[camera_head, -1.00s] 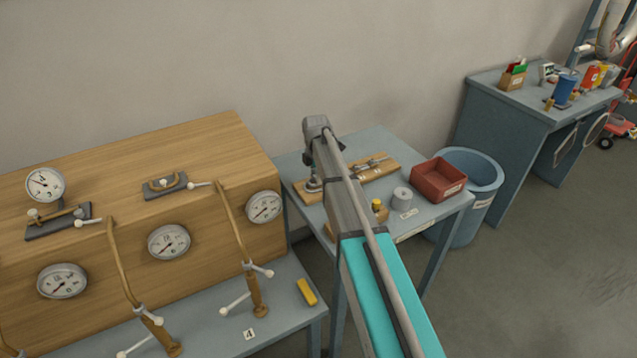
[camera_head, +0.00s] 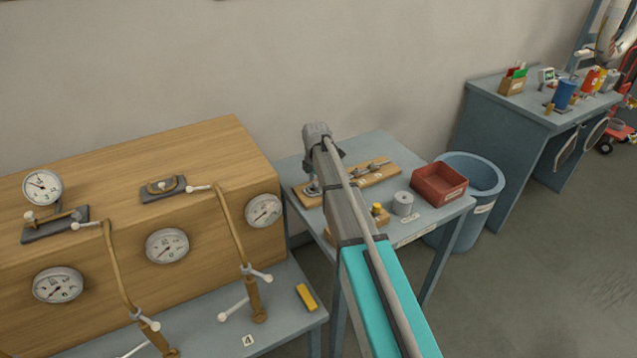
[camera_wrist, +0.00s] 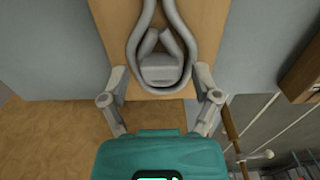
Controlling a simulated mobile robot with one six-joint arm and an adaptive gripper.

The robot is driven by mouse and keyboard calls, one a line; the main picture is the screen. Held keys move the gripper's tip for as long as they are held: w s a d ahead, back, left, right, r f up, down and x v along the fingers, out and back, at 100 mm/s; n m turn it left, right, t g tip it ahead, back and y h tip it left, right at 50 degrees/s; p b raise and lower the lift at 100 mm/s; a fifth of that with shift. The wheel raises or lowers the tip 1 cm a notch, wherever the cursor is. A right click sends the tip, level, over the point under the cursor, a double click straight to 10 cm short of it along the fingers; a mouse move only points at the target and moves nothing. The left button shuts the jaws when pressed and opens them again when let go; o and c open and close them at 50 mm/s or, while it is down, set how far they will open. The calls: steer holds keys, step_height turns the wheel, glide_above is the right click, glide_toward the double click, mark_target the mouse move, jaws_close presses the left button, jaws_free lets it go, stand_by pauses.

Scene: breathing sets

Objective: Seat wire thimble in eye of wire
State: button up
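In the wrist view, a grey teardrop-shaped wire eye (camera_wrist: 132,52) lies over a tan wooden board (camera_wrist: 112,22). A paler grey piece with two upright prongs and a blocky base, perhaps the wire thimble (camera_wrist: 160,68), shows inside the loop. I cannot tell whether it touches the loop all round. My gripper (camera_wrist: 160,74) has its fingers apart, one on each side of the loop's rounded end, with small gaps visible. In the head view, my gripper (camera_head: 312,189) is low at the left end of the board (camera_head: 385,173); my arm hides much of this area.
On the small table (camera_head: 375,142) stand a grey roll (camera_head: 403,204) and a red bin (camera_head: 438,184). A blue bucket (camera_head: 484,180) is to the right. A wooden gauge cabinet (camera_head: 210,150) stands close on the left.

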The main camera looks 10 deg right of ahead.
mark_target(317, 186)
steer(key=shift+r, duration=0.15)
step_height(317, 186, up, 12)
steer(key=p, duration=1.2)
stand_by(0.4)
stand_by(0.6)
steer(key=s+m, duration=2.1)
steer(key=s, duration=0.8)
steer(key=shift+s+d+m, duration=0.15)
steer(key=shift+d+m, duration=0.15)
steer(key=shift+d, duration=0.1)
